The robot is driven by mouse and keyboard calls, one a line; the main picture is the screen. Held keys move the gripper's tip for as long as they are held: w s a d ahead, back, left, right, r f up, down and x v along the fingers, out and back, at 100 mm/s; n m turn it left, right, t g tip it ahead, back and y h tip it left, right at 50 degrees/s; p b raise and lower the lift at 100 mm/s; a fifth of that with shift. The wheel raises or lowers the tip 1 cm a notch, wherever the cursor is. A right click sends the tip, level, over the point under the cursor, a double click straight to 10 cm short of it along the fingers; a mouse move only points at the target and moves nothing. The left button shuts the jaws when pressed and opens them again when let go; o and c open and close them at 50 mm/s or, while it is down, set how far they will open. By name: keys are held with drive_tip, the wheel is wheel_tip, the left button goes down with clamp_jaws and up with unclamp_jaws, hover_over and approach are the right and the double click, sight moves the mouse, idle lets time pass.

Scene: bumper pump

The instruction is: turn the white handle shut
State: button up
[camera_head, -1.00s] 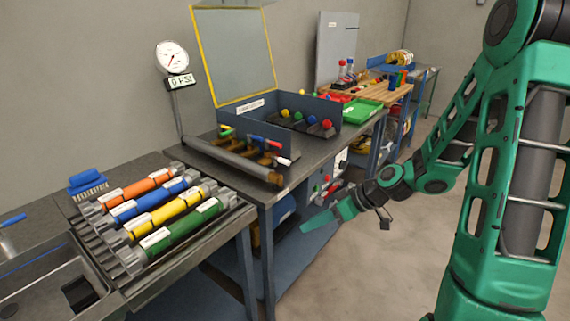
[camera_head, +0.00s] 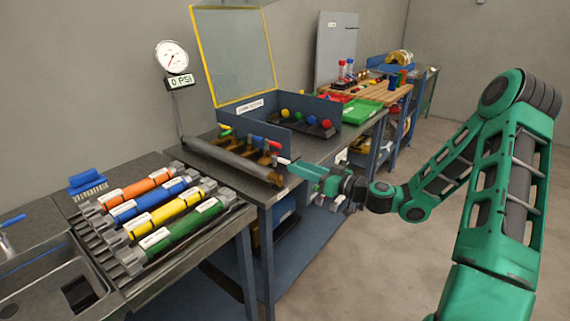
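The white handle (camera_head: 283,161) is at the right end of a row of valve handles on a dark pipe (camera_head: 232,160) along the bench. It sticks out to the right, close to the bench's front edge. My gripper (camera_head: 298,168) reaches in from the right, with its green fingers pointing left at the handle. The fingertips are at or very near the handle's end. I cannot tell if they touch it. The fingers overlap in this view, so their opening is hidden.
Red (camera_head: 273,145), blue and green handles sit farther along the same pipe. A gauge (camera_head: 172,57) with a "0 PSI" sign stands behind it. The floor to the right is open.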

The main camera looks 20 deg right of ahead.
sight(285, 161)
drive_tip(key=x, duration=0.6)
drive_tip(key=shift+w+a, duration=0.15)
drive_tip(key=shift+w, duration=0.05)
